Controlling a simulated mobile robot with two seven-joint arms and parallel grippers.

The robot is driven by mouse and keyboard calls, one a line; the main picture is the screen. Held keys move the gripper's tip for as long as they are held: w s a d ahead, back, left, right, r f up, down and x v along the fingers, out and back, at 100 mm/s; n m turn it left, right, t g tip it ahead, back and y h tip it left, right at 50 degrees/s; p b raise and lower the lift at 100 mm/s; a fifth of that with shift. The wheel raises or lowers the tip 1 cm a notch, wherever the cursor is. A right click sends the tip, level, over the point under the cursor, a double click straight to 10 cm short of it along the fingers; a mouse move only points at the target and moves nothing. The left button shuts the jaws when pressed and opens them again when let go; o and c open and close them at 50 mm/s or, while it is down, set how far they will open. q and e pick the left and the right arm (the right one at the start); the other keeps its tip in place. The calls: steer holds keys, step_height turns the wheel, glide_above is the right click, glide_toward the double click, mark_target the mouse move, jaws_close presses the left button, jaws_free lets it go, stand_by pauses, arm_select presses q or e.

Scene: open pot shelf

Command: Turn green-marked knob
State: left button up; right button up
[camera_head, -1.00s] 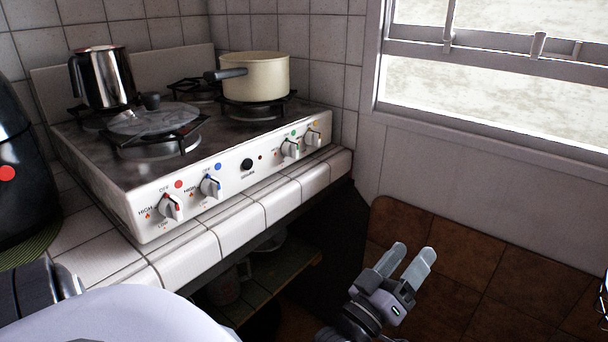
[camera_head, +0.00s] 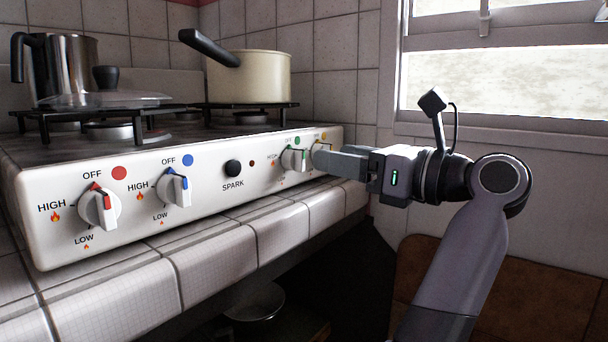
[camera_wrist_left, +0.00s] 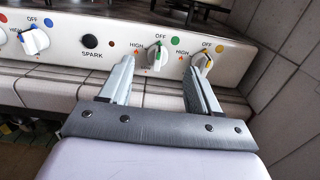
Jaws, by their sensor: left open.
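The green-marked knob (camera_head: 294,160) is white with a green stripe, on the front panel of the white stove (camera_head: 225,195). Its pointer looks roughly upright, toward OFF. My left gripper (camera_head: 326,160) is open at the panel, close to this knob. In the left wrist view the green-marked knob (camera_wrist_left: 157,57) lies between the two spread fingertips (camera_wrist_left: 159,64), with a gap on each side. Whether a finger touches it I cannot tell. The yellow-marked knob (camera_wrist_left: 203,60) is just beyond the right fingertip; the fingers partly hide it in the head view.
A red-marked knob (camera_head: 99,207), a blue-marked knob (camera_head: 174,188) and a black spark button (camera_head: 233,168) share the panel. A cream pot (camera_head: 262,77) and a metal kettle (camera_head: 66,70) stand on the stove. The tiled counter edge (camera_head: 215,242) runs below the panel.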

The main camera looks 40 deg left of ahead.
mark_target(303, 154)
arm_select(q)
steer(key=shift+s+a+b, duration=0.25)
steer(key=shift+a+b, duration=0.2)
steer(key=shift+a, duration=1.3)
steer(key=shift+s+a+b, duration=0.2)
steer(key=shift+a+b, duration=0.2)
steer(key=shift+a, duration=1.35)
steer(key=c, duration=1)
steer(key=shift+n, duration=0.3)
